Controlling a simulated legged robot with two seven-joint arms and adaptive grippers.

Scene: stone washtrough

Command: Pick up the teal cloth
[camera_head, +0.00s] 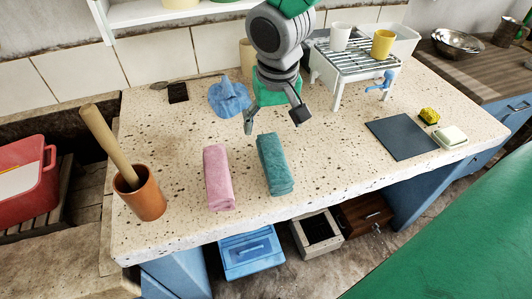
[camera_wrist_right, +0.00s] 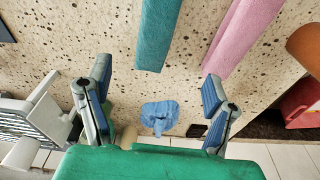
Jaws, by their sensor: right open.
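The teal cloth (camera_head: 275,165) is a folded, narrow block lying on the speckled stone counter, right of the pink cloth. It also shows at the top of the right wrist view (camera_wrist_right: 157,32). My right gripper (camera_head: 274,122) is open and empty, its fingers pointing down just behind the far end of the teal cloth. In the right wrist view its two spread blue-padded fingers (camera_wrist_right: 156,80) have the near part of the teal cloth ahead of the gap between them. The gripper does not appear to touch the cloth. My left gripper is not in view.
The pink cloth (camera_head: 219,178) lies close beside the teal one. A blue crumpled cloth (camera_head: 229,98) lies behind. A terracotta pot (camera_head: 140,194) with a wooden pestle stands left. A metal rack (camera_head: 358,60) with cups stands back right. A dark slate (camera_head: 402,138) lies right; the counter between is clear.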

